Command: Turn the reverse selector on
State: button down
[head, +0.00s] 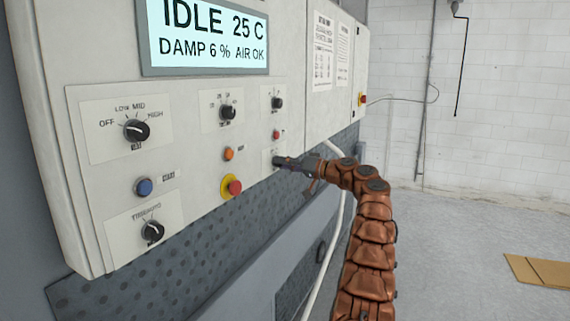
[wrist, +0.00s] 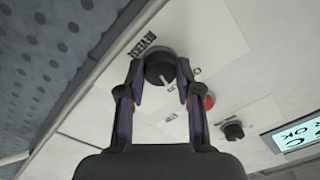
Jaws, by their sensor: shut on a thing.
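The reverse selector is a small black round knob (wrist: 160,69) on a pale plate, with a partly readable "REVER..." label beside it in the wrist view. In the head view the knob (head: 276,161) sits at the lower right of the control panel, partly hidden by my gripper. My gripper (head: 284,162) reaches it from the right. In the wrist view my gripper (wrist: 159,73) has one finger on each side of the knob and is shut on it. A pale pointer line shows on the knob's face; its exact setting is hard to tell.
A red button (head: 276,134) and a black knob (head: 277,103) sit above the selector. An orange button (head: 229,154) and a red stop button on yellow (head: 233,187) are to its left. The display (head: 205,36) reads IDLE. A white hose (head: 339,235) hangs near my arm.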

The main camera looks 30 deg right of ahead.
jog(key=shift+m, duration=0.6)
jog(key=c, duration=0.8)
grip_release()
jog(key=shift+o, duration=0.2)
jog(key=shift+s, duration=0.1)
jog(key=v, duration=1.2)
